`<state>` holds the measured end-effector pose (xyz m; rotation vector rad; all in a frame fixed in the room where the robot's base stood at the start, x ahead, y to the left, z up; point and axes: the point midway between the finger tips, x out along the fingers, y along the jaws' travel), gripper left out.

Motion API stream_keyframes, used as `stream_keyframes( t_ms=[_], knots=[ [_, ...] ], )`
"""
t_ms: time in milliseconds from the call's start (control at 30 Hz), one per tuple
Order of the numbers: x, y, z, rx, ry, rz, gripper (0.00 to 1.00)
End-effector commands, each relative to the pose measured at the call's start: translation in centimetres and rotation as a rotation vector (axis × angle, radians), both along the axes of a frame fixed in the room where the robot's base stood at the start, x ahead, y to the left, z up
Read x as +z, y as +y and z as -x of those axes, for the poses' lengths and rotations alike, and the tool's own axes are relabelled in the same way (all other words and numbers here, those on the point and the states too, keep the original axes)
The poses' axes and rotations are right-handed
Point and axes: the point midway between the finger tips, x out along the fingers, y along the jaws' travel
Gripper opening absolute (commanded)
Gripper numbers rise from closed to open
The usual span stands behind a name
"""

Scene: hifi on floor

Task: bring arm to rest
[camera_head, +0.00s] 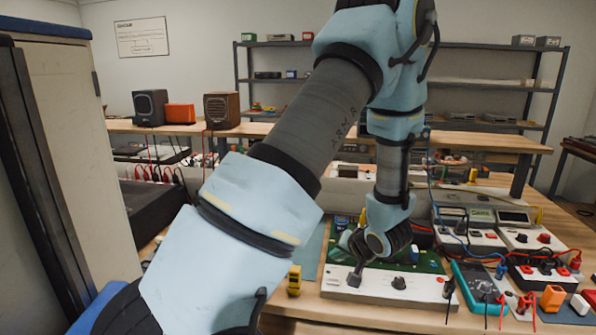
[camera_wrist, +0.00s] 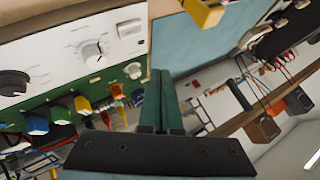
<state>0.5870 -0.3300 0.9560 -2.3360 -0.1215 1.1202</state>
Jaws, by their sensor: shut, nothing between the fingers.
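My arm reaches up from the lower left of the head view, bends at the top and hangs down over the bench. Its wrist end is above a white-fronted unit (camera_head: 327,288) with dark knobs and an exposed green board. In the wrist view my gripper (camera_wrist: 162,80) shows as two dark green fingers side by side, shut and empty. The white panel (camera_wrist: 60,50) of a unit with knobs shows at the left there. In the head view my fingers are not clearly visible, and the arm hides part of the bench.
A blue multimeter (camera_head: 476,288) and bench instruments (camera_head: 470,228) with leads crowd the right. A yellow block (camera_head: 294,280) lies left of the white unit. A tall cabinet (camera_head: 75,150) stands close on the left. Two speakers (camera_head: 151,107) (camera_head: 222,110) sit on the rear shelf.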

Motion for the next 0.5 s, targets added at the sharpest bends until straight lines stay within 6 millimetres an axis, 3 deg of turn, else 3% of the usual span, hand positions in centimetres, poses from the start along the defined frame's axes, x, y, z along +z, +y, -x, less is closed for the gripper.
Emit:
stream_keyframes(
  t_ms=[300,500],
  knots=[
    [0.2,0.1,-0.3,-0.002,0.003,0.028,0.0],
    [2.7,0.7,-1.4,-0.018,0.069,0.283,0.0]
  ],
)
